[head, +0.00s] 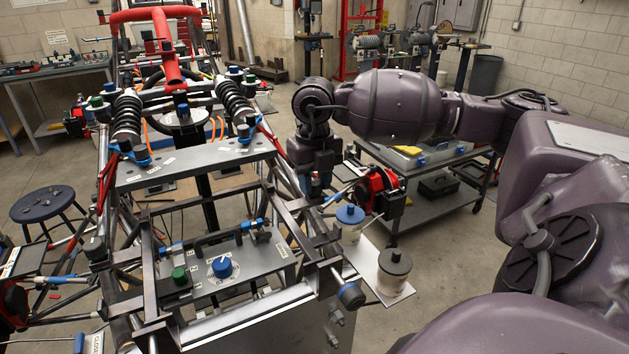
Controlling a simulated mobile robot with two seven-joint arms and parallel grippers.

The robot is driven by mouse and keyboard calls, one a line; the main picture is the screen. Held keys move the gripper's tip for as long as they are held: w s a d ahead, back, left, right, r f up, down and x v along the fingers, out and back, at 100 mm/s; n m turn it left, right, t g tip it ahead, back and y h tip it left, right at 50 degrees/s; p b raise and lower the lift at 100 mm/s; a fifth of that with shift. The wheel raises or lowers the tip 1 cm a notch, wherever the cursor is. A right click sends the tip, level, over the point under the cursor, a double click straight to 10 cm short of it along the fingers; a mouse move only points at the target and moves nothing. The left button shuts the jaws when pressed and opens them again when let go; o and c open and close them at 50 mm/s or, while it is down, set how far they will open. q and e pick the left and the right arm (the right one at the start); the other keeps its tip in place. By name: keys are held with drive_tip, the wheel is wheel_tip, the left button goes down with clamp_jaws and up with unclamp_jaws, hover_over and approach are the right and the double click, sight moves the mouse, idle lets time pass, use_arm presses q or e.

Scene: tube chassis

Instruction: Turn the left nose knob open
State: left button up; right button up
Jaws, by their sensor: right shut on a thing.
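The tube chassis (160,215) fills the left half of the head view. On its near panel (245,278) stand a green knob (180,275) at the left and a blue dial knob (222,266) on a white marked disc to its right. I cannot tell which of these, if either, is the left nose knob. My right gripper (313,183) points down at the chassis's right side, beyond and to the right of the panel. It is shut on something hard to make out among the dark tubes. It is apart from both panel knobs. My left gripper is not in view.
A red and black part (375,190) sits right of my right gripper. Two lidded jars, one with a blue lid (350,214) and one with a dark lid (394,262), stand on a plate. A grey cart (440,180) stands behind. A blue stool (42,203) stands left.

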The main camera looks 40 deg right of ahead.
sight(315, 182)
drive_tip(key=shift+w+r, duration=0.1)
drive_tip(key=shift+r, duration=0.05)
drive_tip(key=o, duration=0.9)
drive_tip(key=shift+o, duration=0.2)
wheel_tip(315, 182, up, 11)
drive_tip(key=shift+f, duration=0.2)
idle(0.5)
